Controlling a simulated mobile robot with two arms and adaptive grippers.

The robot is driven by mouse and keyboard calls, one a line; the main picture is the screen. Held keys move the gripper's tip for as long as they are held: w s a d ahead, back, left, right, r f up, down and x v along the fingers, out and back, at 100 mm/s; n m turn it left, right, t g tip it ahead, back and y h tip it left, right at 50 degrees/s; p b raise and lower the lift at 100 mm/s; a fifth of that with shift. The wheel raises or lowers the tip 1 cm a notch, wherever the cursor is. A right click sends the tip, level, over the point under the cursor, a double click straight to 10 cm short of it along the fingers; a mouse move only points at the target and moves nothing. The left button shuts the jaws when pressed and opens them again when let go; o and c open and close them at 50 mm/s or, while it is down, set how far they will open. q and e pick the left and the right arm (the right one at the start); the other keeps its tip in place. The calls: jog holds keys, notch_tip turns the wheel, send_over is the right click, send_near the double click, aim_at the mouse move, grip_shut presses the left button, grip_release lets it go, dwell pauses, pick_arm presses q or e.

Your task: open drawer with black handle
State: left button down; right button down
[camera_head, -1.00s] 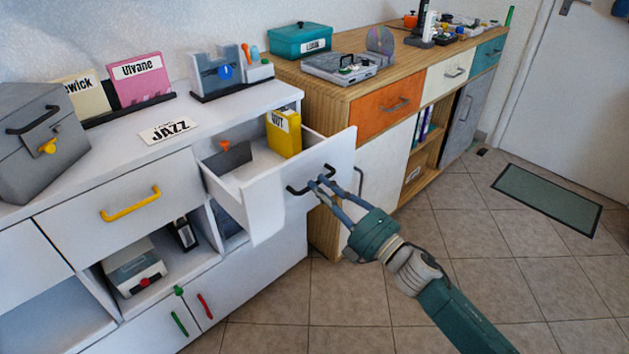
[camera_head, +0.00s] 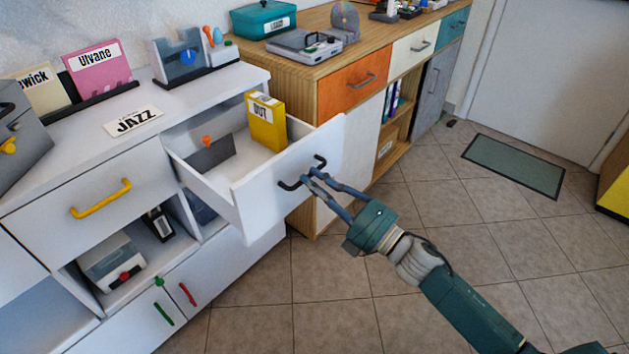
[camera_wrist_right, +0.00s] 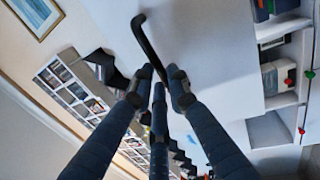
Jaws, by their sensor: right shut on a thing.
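The white drawer (camera_head: 262,202) with the black handle (camera_head: 290,185) stands pulled out of the white cabinet. A yellow box (camera_head: 266,122) stands inside it, with a grey divider with an orange knob (camera_head: 210,155) to its left. My right gripper (camera_head: 309,177) is shut on the black handle, in front of the drawer's face. In the right wrist view the black handle (camera_wrist_right: 150,45) runs down to the fingertips of my gripper (camera_wrist_right: 160,80), which partly hide its lower end. My left gripper is not in view.
The drawer with the yellow handle (camera_head: 101,199) is closed. A wooden cabinet with an orange drawer (camera_head: 355,80) stands to the right of the open drawer. The tiled floor (camera_head: 430,225) is mostly clear, with a green mat (camera_head: 513,165) near the door.

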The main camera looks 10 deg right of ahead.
jog(key=c, duration=1.7)
grip_release()
jog(key=shift+o, duration=0.2)
jog(key=v, duration=1.2)
